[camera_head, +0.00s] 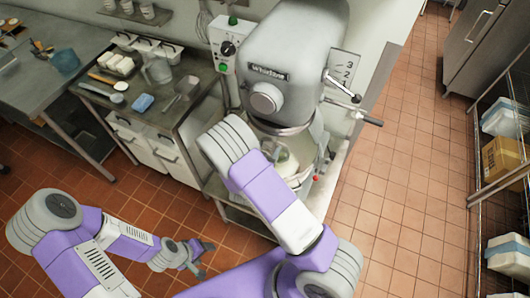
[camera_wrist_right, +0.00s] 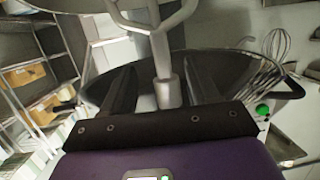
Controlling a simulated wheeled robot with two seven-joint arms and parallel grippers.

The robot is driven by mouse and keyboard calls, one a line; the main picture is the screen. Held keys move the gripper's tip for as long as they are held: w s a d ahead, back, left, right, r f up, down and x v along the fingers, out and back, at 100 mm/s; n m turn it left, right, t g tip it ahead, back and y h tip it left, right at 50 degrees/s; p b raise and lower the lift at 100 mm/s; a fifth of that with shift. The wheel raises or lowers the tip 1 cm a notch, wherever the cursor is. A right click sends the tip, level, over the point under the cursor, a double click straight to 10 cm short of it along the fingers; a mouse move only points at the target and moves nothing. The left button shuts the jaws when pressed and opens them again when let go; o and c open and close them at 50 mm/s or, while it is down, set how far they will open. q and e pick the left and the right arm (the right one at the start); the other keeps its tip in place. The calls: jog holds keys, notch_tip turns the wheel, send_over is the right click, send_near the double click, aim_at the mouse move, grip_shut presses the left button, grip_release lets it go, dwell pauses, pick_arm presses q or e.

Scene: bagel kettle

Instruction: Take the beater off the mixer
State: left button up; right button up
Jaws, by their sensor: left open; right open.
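The grey stand mixer (camera_head: 290,65) stands at the top middle of the head view, with its bowl (camera_head: 312,150) under the head. My right arm reaches up to the bowl and hides most of the beater and the right gripper there. In the right wrist view, my right gripper (camera_wrist_right: 162,75) is open, with one finger on each side of the beater's pale shaft (camera_wrist_right: 168,92). The beater's looped part (camera_wrist_right: 150,14) shows above. I cannot tell whether either finger touches the shaft. My left gripper (camera_head: 192,260) is open and empty, low over the floor, away from the mixer.
A steel worktable (camera_head: 150,95) with containers, a jug (camera_head: 158,70) and a blue sponge (camera_head: 143,103) stands left of the mixer. Shelving with a cardboard box (camera_head: 505,158) is at the right. The tiled floor (camera_head: 420,170) between is clear. A whisk (camera_wrist_right: 276,44) shows in the wrist view.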

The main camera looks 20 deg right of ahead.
aim_at(274, 138)
jog(key=shift+b+x, duration=1.25)
jog(key=shift+x, duration=2.85)
grip_shut()
jog(key=shift+a, duration=0.1)
